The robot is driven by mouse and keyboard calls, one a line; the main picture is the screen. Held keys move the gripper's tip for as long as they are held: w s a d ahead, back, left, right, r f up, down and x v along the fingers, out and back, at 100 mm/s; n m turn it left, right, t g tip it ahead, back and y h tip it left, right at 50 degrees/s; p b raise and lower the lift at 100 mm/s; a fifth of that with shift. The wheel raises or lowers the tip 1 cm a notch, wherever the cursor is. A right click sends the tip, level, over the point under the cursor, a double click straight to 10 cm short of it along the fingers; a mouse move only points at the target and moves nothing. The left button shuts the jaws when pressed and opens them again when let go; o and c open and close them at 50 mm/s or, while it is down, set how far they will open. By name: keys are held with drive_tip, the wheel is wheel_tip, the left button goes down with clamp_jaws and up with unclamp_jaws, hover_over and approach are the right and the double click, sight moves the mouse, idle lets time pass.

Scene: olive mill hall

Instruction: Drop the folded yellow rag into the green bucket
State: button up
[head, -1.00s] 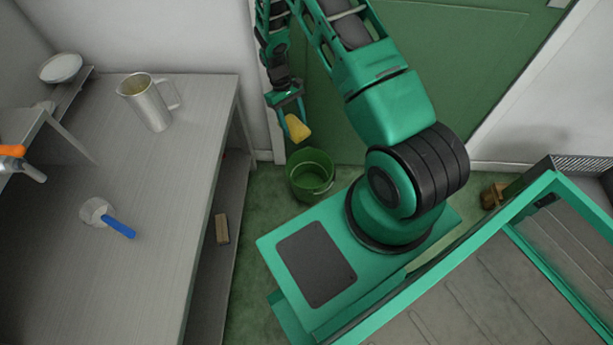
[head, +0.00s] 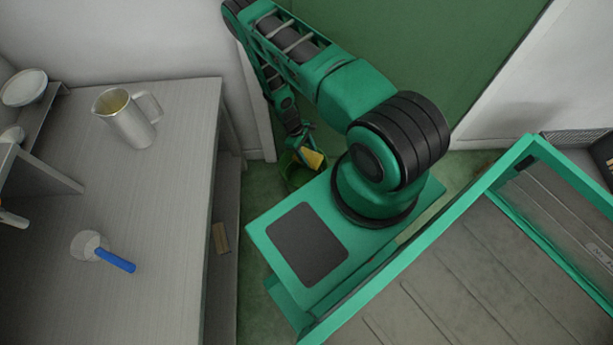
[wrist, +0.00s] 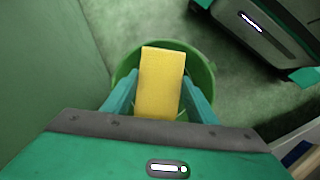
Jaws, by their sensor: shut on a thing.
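The folded yellow rag (head: 312,158) is held in my gripper (head: 305,153), close to the green bucket (head: 290,170) on the floor. In the wrist view the rag (wrist: 160,82) sits between the two fingers of my gripper (wrist: 160,95), which is shut on it. The bucket (wrist: 205,75) lies behind the rag in that view, and its rim shows around both sides. My arm and base cover part of the bucket in the head view. I cannot tell exactly how high the rag is over the rim.
A grey bench (head: 165,190) stands at left with a metal jug (head: 130,120) and a blue-handled strainer (head: 112,255). A small block (head: 220,238) lies on its lower shelf. A green door (head: 430,60) and white wall are behind the bucket.

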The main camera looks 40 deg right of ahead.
drive_tip(key=shift+a+f, duration=0.2)
drive_tip(key=shift+f, duration=2)
drive_tip(key=o, duration=1.1)
drive_tip(key=v, duration=1)
drive_tip(key=shift+w+r, duration=0.15)
drive_tip(key=shift+r, duration=0.2)
